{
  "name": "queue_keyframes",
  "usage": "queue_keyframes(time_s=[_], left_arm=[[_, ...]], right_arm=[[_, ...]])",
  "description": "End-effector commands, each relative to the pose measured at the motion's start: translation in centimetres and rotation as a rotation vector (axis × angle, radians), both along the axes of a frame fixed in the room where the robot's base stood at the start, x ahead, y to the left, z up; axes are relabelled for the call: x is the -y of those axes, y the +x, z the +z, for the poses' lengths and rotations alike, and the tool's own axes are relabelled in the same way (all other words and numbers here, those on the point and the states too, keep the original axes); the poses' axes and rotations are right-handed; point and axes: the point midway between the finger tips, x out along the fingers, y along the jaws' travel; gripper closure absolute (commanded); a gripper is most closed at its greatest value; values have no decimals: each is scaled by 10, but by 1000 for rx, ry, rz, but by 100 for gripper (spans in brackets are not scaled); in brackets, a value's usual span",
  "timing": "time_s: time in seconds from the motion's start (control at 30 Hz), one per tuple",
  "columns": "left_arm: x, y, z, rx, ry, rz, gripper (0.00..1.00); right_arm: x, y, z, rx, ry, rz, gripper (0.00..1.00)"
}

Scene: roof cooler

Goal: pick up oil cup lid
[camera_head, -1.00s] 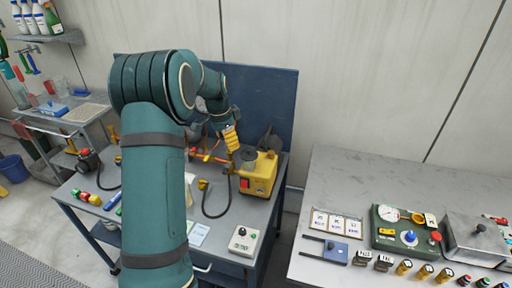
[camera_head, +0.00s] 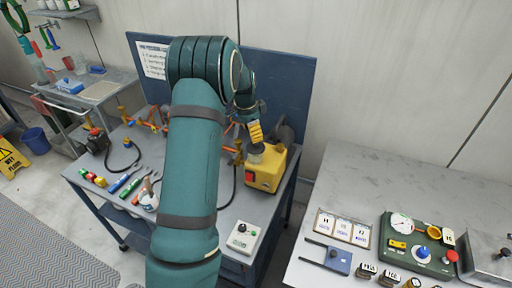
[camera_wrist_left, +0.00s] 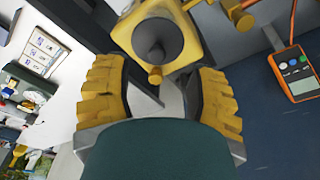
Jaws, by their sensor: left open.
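A yellow machine (camera_head: 265,174) stands at the right end of the blue workbench, with a grey round cup-like part (camera_head: 268,154) on top. In the left wrist view this grey part (camera_wrist_left: 157,33) is a dark round form on the yellow body, with a small orange-yellow knob (camera_wrist_left: 155,75) nearer the fingers. I cannot tell which piece is the oil cup lid. My left gripper (camera_head: 255,132) is just above the grey part, pointing down. Its ridged yellow fingers (camera_wrist_left: 158,70) are spread and hold nothing. My right gripper is not in view.
A blue back panel (camera_head: 290,78) rises behind the bench. An orange meter (camera_wrist_left: 295,74) shows in the wrist view. Orange valves (camera_head: 150,120) stand left of my arm. A grey control box (camera_head: 243,236) sits at the bench front. A grey table (camera_head: 400,185) stands to the right.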

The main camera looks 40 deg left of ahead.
Motion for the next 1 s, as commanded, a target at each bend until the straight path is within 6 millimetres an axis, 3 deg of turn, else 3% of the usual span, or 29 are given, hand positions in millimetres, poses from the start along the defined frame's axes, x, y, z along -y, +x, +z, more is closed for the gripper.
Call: queue_keyframes(time_s=[0.4,0.77,0.9,0.93,1.0], left_arm=[[8,7,-45,-1,2,1,43],[8,9,-53,0,3,1,44],[8,9,-52,0,3,1,93],[8,9,-52,0,3,1,100],[8,9,-52,1,3,1,100]], right_arm=[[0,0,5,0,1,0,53],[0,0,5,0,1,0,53],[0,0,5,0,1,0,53],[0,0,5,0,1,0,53],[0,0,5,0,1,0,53]])
